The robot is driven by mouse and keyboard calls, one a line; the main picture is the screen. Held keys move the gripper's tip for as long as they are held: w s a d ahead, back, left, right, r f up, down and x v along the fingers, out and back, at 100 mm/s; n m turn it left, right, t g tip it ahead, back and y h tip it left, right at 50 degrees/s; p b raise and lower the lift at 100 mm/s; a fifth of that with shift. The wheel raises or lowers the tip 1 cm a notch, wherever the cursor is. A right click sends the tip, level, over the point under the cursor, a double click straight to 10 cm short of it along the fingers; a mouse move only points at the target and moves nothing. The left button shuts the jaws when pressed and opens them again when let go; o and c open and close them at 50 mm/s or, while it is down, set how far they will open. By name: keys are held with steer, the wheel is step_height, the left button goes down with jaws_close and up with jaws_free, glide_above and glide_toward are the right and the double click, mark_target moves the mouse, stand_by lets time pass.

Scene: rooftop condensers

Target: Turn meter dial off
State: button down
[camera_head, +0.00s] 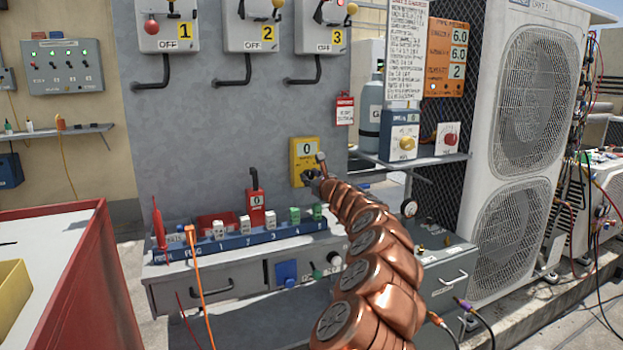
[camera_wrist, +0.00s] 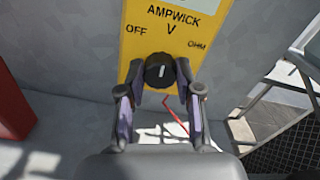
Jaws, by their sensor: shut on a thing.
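The yellow meter (camera_head: 298,163) stands upright against the grey panel, its display reading 0. My gripper (camera_wrist: 158,78) is shut on the dial, one finger on each side. In the head view my gripper (camera_head: 311,178) reaches the meter's lower front from the right and hides the dial.
A red device (camera_head: 256,208) stands left of the meter, behind a blue strip (camera_head: 240,238) with numbered plugs. A red lead (camera_wrist: 176,115) hangs below the dial. A metal frame (camera_wrist: 285,90) is at right. Three numbered switch boxes (camera_head: 252,30) hang above.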

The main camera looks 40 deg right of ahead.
steer(key=n+b, duration=0.3)
steer(key=n, duration=0.3)
steer(key=shift+f, duration=0.2)
steer(key=shift+r+n+b, duration=0.1)
steer(key=shift+n+b, duration=0.5)
steer(key=shift+n, duration=0.5)
steer(key=c, duration=0.8)
jaws_free()
steer(key=shift+o, duration=0.2)
steer(key=shift+s, duration=0.15)
steer(key=v, duration=1.1)
steer(key=shift+s+a, duration=0.25)
steer(key=shift+s, duration=0.05)
